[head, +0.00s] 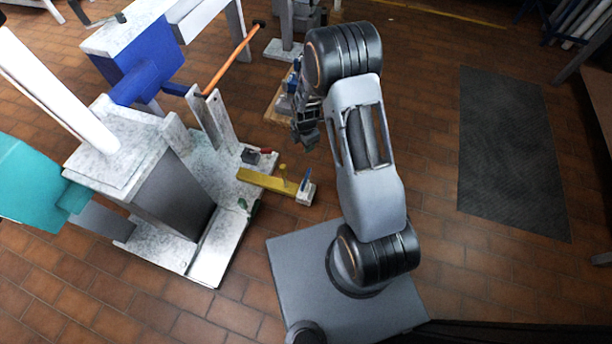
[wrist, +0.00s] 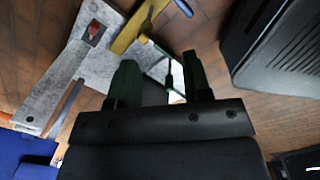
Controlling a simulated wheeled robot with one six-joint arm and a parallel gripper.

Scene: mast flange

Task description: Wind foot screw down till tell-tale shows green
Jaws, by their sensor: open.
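A yellow bar (head: 262,181) with a small upright yellow peg reaches out from the pale speckled base (head: 205,262). At its outer end a blue upright part (head: 305,181), perhaps the foot screw, stands over a small white block (head: 304,196). The yellow bar also shows in the wrist view (wrist: 128,32). A small red patch in a dark frame (wrist: 94,33) sits on the speckled surface; I cannot tell if it is the tell-tale. My gripper (head: 306,140) hangs above and beyond the bar's end. Its dark green fingers (wrist: 160,85) are apart, with nothing clearly held between them.
A grey post (head: 175,190) and a teal block (head: 32,185) stand on the left. An orange-handled bar (head: 235,60) slants up behind, beside a blue bracket (head: 140,65). A dark mat (head: 510,150) lies on the right.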

